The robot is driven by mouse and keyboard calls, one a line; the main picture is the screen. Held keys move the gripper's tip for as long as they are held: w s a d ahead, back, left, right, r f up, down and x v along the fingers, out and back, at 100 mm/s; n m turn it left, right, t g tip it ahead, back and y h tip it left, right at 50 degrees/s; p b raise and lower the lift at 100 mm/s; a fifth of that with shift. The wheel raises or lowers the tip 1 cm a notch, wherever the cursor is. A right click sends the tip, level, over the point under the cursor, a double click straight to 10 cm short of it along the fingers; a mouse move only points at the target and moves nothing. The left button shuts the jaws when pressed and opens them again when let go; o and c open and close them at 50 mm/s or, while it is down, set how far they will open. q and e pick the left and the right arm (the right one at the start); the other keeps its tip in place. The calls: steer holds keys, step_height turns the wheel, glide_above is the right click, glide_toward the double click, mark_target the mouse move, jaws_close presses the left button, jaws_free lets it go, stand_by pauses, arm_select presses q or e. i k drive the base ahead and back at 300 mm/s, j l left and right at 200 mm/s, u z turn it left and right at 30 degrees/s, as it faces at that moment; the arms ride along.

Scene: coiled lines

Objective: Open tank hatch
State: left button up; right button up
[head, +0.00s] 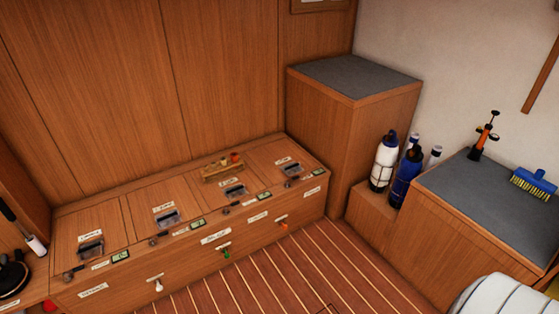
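A long low wooden bench (190,262) runs along the panelled wall, and several tank hatches are set side by side in its top. The leftmost hatch (72,230), the one beside it (150,203), a third hatch (218,189) and the rightmost hatch (268,157) all lie flat and look shut. Each has a dark recessed handle and a small white label, too small to read. A small wooden rack (222,169) with little items sits at the back edge near the third hatch. Neither of my grippers is in view.
The striped wooden floor (290,275) before the bench is clear. A tall grey-topped cabinet (350,76) stands at the bench's right end. Bottles (384,165) stand beyond it, beside a grey-topped counter (470,190) with a blue brush (533,183). A white rounded object (505,297) is at lower right.

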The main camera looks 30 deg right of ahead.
mark_target(281, 161)
steer(key=i+l+z, duration=0.2)
steer(key=i+l, duration=0.15)
steer(key=i, duration=0.25)
steer(key=i+l+z, duration=0.25)
steer(key=i, duration=0.4)
steer(key=i+l+z, duration=0.2)
steer(key=i, duration=0.45)
steer(key=j, duration=0.1)
